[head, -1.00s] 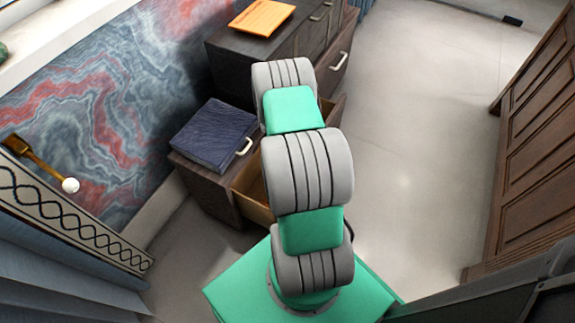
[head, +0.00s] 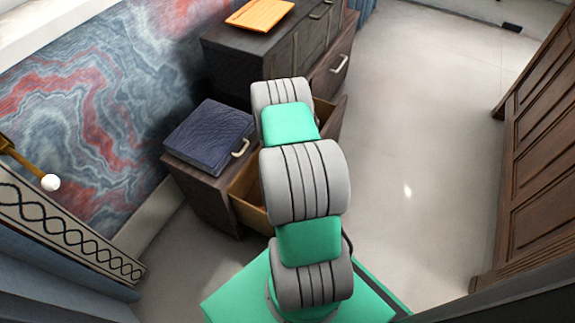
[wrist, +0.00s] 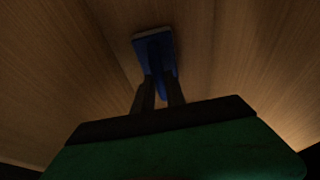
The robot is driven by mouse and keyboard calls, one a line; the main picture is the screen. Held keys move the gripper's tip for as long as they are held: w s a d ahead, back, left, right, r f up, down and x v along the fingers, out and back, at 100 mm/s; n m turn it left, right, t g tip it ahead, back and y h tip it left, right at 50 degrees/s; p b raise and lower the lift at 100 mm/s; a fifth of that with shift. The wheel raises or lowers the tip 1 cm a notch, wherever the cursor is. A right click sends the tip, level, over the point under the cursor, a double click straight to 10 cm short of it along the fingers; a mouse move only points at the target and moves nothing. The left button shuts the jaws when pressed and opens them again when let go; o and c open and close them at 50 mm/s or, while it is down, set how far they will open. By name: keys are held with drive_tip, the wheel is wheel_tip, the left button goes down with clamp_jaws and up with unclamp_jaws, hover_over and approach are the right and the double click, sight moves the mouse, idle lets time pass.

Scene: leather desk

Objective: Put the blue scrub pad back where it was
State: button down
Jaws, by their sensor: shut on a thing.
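The blue scrub pad (wrist: 153,42) shows in the wrist view, with a paler face edged at its top. My gripper (wrist: 160,88) is shut on the pad's blue upright part, and its two dark fingers point at it. Wood-grained surfaces surround the pad; whether the pad touches them is too dark to tell. In the head view my arm hides the gripper and the pad. An open drawer (head: 247,203) with a light wooden inside shows partly behind my arm.
A dark blue leather-textured block (head: 208,136) lies on the dark cabinet top left of my arm. An orange board (head: 260,14) lies on the farther cabinet. A brown panelled wooden piece (head: 535,150) stands at the right. The pale floor (head: 410,120) between is clear.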

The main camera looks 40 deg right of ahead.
drive_tip(key=shift+f, duration=0.25)
drive_tip(key=c, duration=1.4)
unclamp_jaws()
drive_tip(key=p+v, duration=0.5)
drive_tip(key=v, duration=0.8)
drive_tip(key=shift+d+r, duration=0.15)
drive_tip(key=shift+r, duration=0.05)
